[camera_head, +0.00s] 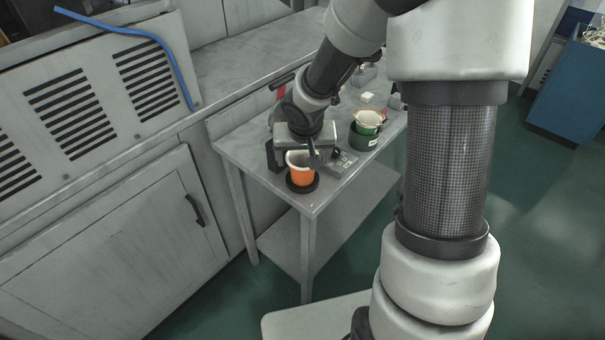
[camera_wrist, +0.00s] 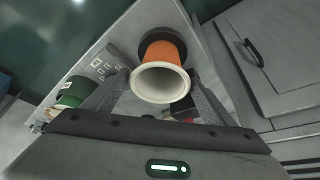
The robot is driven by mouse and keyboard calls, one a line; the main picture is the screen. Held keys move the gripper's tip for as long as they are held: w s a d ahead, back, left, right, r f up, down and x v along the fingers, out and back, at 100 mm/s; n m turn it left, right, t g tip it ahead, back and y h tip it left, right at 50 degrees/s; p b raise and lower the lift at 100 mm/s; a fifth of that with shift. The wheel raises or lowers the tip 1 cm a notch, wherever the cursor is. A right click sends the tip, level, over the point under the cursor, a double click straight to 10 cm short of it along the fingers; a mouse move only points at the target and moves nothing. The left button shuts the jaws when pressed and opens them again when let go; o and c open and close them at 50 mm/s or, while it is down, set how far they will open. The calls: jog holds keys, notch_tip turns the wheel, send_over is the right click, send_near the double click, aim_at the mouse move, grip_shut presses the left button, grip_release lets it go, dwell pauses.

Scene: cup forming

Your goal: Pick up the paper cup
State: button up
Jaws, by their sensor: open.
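The paper cup (camera_head: 301,173) is orange with a white rim and stands upright on a round black base near the front corner of the metal table. In the wrist view the cup (camera_wrist: 165,54) shows its open white mouth, between and a little beyond the fingers. My gripper (camera_head: 293,160) is just above and behind the cup in the head view. In the wrist view my gripper (camera_wrist: 160,92) is open, with one finger on either side of the cup's mouth. No finger is seen closed on the cup, and contact cannot be told.
The metal table (camera_head: 245,148) also bears a green container (camera_head: 361,138) with a pale cup in it and a grey control box (camera_head: 341,165) right beside the orange cup. A cabinet (camera_head: 120,250) stands to the left. Green floor lies open in front and right.

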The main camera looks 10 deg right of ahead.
jog(key=shift+w+f, duration=0.15)
jog(key=shift+f, duration=0.15)
jog(key=c, duration=1.2)
